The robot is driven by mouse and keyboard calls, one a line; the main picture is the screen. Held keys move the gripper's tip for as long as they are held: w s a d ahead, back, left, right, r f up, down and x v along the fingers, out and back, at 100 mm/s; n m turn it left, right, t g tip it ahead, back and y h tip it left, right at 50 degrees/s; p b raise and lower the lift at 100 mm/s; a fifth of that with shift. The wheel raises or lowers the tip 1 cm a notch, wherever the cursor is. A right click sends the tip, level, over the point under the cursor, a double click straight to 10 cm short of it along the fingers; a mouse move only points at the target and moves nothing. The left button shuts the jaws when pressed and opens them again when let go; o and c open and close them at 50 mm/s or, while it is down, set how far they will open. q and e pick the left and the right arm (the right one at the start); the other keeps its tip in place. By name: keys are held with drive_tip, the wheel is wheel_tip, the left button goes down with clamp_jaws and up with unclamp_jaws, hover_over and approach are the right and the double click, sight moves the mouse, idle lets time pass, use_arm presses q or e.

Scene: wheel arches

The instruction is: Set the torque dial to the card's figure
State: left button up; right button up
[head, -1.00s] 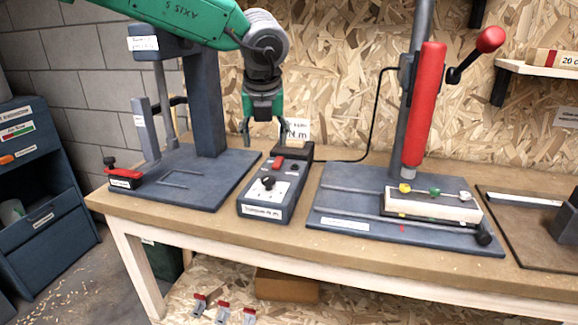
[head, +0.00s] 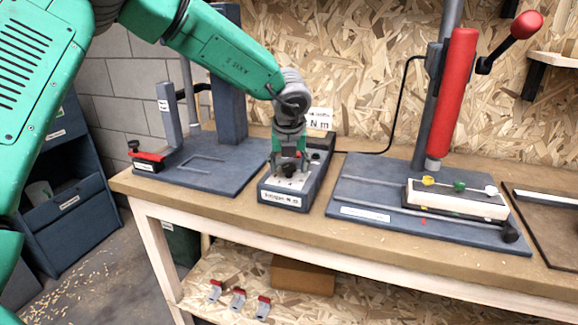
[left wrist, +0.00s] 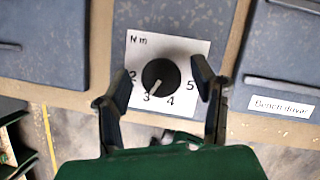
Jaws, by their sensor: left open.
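The torque box (head: 309,192) stands on the bench with a white dial plate on its top. Its black round knob (left wrist: 161,75) shows in the left wrist view. The knob's white pointer line points down and slightly left, about at the 3. The figures 2, 3, 4 and 5 are readable around it. My left gripper (head: 288,160) is over the dial, open. Its two fingers (left wrist: 161,72) stand on either side of the knob with gaps, not closed on it. My right gripper is out of view.
A blue-grey press stand (head: 225,178) is left of the box. Another base (head: 375,225) with a red-handled column (head: 455,95) and a white block (head: 455,202) is on the right. A black cable runs behind. The bench front edge is close.

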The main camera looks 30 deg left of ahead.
use_arm(q)
drive_tip(key=shift+d, duration=0.15)
drive_tip(key=c, duration=1.1)
drive_tip(key=shift+r+m+p, duration=0.2)
drive_tip(key=shift+m+p, duration=0.3)
drive_tip(key=shift+p, duration=0.35)
drive_tip(key=m+h+p, duration=0.1)
drive_tip(key=m+p, duration=0.1)
drive_tip(key=p, duration=0.3)
drive_tip(key=m+h+p, duration=0.1)
drive_tip(key=m+p, duration=0.2)
drive_tip(key=p, duration=0.1)
drive_tip(key=m+h+p, duration=0.1)
drive_tip(key=m+p, duration=0.2)
drive_tip(key=p, duration=0.2)
drive_tip(key=shift+a+t+p, duration=0.35)
drive_tip(key=shift+t, duration=0.05)
drive_tip(key=shift+f+m+h+p, duration=0.1)
drive_tip(key=shift+m+h+p, duration=0.3)
drive_tip(key=shift+m+p, duration=0.3)
